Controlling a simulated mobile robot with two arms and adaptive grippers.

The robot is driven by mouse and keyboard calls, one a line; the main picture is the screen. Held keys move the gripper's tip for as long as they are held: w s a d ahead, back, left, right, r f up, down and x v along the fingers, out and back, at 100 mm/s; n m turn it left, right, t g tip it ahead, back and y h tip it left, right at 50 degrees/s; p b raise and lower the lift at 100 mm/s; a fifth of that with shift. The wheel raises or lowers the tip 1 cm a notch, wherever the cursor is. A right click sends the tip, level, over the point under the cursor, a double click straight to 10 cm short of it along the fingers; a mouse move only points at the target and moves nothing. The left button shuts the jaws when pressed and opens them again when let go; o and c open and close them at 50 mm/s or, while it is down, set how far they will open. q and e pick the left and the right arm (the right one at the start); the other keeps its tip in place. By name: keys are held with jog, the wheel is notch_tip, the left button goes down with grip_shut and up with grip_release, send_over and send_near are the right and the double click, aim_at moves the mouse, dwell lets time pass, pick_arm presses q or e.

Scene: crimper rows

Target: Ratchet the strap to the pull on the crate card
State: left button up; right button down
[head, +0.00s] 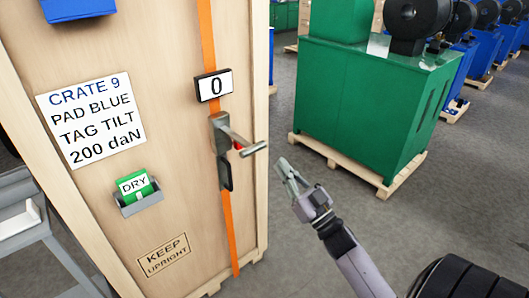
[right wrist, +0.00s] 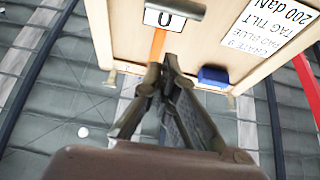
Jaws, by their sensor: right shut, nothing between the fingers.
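A wooden crate (head: 185,140) stands at the left with a card (head: 90,121) reading CRATE 9, PAD BLUE, TAG TILT, 200 daN. An orange strap (head: 228,210) runs down its face. A grey ratchet (head: 221,137) sits on the strap, its handle (head: 252,149) sticking out to the right. The display (head: 214,86) above it reads 0; it also shows in the right wrist view (right wrist: 173,19). My right gripper (head: 289,172) is shut and empty, just right of the handle and apart from it. Its fingers (right wrist: 164,72) meet in the right wrist view. My left gripper is not in view.
A green DRY tag (head: 132,184) sits in a grey holder on the crate. A blue pad (head: 78,8) is at the top left. A green machine (head: 370,100) on a pallet stands behind at the right. A grey cart (head: 22,226) is at the left edge.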

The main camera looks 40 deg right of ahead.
jog(key=r, duration=0.2)
notch_tip(320, 180, up, 4)
jog(key=p, duration=0.4)
send_over(261, 146)
jog(key=s+a, duration=0.1)
jog(key=s, duration=0.3)
jog(key=f, duration=0.1)
jog(key=w, duration=0.1)
jog(key=f, duration=0.1)
jog(key=shift+w+a+f, duration=0.2)
jog(key=shift+w+f, duration=0.05)
jog(key=shift+f, duration=0.1)
jog(key=shift+f+y+p, duration=0.3)
jog(key=shift+f+y, duration=0.1)
jog(key=shift+f, duration=0.15)
